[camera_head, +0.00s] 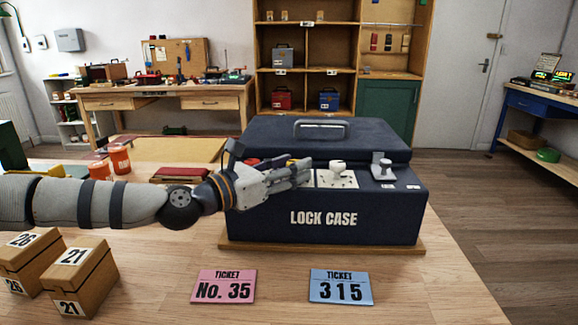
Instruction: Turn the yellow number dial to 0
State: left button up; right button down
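The dark blue lock case (390,222) stands on a wooden board on the table, with "LOCK CASE" in white on its front. Its controls sit in a row on the front ledge. My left gripper (302,172) reaches in from the left, over the left half of that row. A little yellow shows just behind its fingers, perhaps the yellow dial (299,160); its number cannot be read. A bit of red (250,161) shows behind the gripper. Whether the fingers touch or grip anything is hidden. My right gripper is not in view.
A white knob (337,172) on a pale plate and a grey lever (382,166) stand right of the gripper. A pink ticket "No. 35" (223,287) and a blue ticket "315" (341,287) lie in front. Orange jars (119,158) are behind my arm.

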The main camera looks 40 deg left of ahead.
pick_arm(q)
notch_tip(320, 180, up, 10)
jog(key=shift+r, duration=0.1)
dwell(0.6)
dwell(0.4)
